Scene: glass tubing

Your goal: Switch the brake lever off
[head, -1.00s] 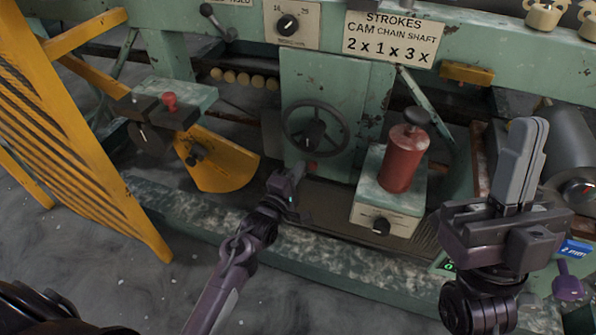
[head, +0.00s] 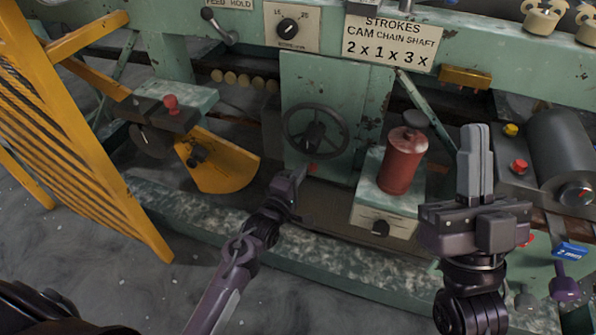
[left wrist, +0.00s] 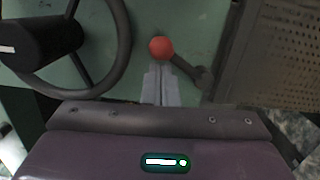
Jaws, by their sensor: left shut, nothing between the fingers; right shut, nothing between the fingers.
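A small lever with a red ball knob (head: 312,168) sits low on the green machine panel, just below the handwheel. In the left wrist view the red knob (left wrist: 161,48) is at the top centre, with a dark arm (left wrist: 200,78) running down to the right. No readable label marks it as the brake. My left gripper (head: 302,170) is shut and empty, its tips at the knob. In the left wrist view its closed fingers (left wrist: 160,72) end right below the knob; I cannot tell whether they touch. My right gripper (head: 475,130) is shut and empty, pointing up at the right.
The black handwheel (head: 315,130) is just above the knob. A red cylinder (head: 402,162) on a pale box (head: 387,205) stands between my grippers. A yellow guard (head: 90,150) is at the left. A perforated plate (left wrist: 280,50) lies right of the lever.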

